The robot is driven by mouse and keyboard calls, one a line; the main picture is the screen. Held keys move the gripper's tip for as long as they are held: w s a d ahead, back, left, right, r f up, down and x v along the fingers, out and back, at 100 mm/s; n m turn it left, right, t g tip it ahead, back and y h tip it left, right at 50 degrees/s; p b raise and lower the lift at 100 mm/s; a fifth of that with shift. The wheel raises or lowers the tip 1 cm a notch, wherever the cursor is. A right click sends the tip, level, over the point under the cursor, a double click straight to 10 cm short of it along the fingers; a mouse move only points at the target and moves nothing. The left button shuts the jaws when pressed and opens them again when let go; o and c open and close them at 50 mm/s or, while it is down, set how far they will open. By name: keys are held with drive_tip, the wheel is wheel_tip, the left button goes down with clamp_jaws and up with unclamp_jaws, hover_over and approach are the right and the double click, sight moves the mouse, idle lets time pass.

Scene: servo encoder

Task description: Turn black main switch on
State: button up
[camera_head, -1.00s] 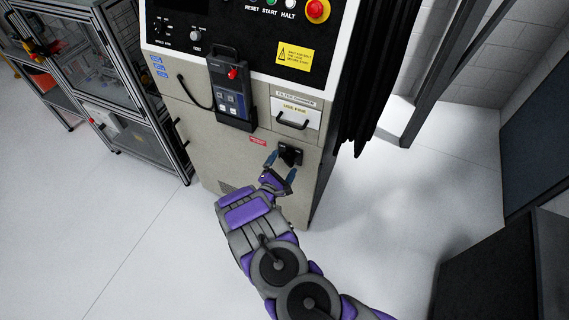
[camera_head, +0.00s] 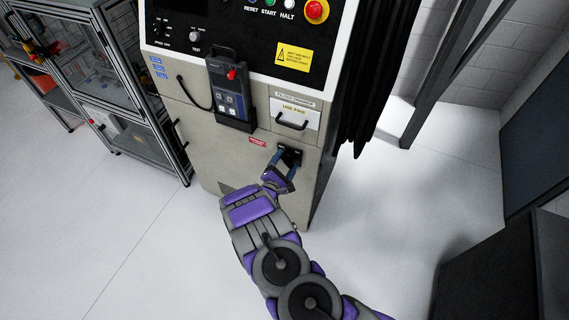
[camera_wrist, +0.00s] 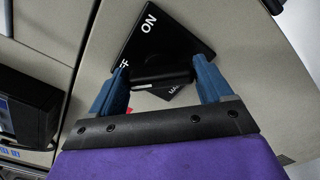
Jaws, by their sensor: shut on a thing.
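The black main switch (camera_head: 291,153) sits low on the front of the beige cabinet, below the drawer handle. In the wrist view its black plate (camera_wrist: 165,32) shows "ON" and part of "OFF", and a dark knob (camera_wrist: 162,76) stands out from it. My gripper (camera_head: 282,160) is at the switch. In the wrist view its two blue fingers (camera_wrist: 161,70) are on either side of the knob, shut on it. The knob points across between the fingers; its exact setting is hard to tell. Part of the plate is hidden by the knob and fingers.
The cabinet (camera_head: 215,155) carries a hanging pendant (camera_head: 231,98), a drawer handle (camera_head: 292,123) and a red stop button (camera_head: 316,10) above. A framed enclosure (camera_head: 130,100) stands at left. A dark box (camera_head: 490,270) stands at right. Floor between is clear.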

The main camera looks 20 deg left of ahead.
drive_tip(key=shift+d+m, duration=0.1)
drive_tip(key=shift+m, duration=0.2)
drive_tip(key=m, duration=0.3)
drive_tip(key=shift+d, duration=0.15)
drive_tip(key=m, duration=0.6)
drive_tip(key=shift+d+f, duration=0.2)
drive_tip(key=m+p, duration=0.1)
drive_tip(key=m, duration=0.2)
drive_tip(key=m+p, duration=0.1)
drive_tip(key=m, duration=0.2)
drive_tip(key=shift+s+d+f, duration=0.1)
drive_tip(key=shift+f, duration=0.1)
drive_tip(key=shift+m+p, duration=0.45)
drive_tip(key=shift+m, duration=0.55)
drive_tip(key=shift+a+m, duration=0.25)
drive_tip(key=shift+m, duration=0.05)
drive_tip(key=shift+a, duration=0.15)
drive_tip(key=o, duration=0.9)
drive_tip(key=shift+a, duration=0.15)
drive_tip(key=shift+o, duration=0.2)
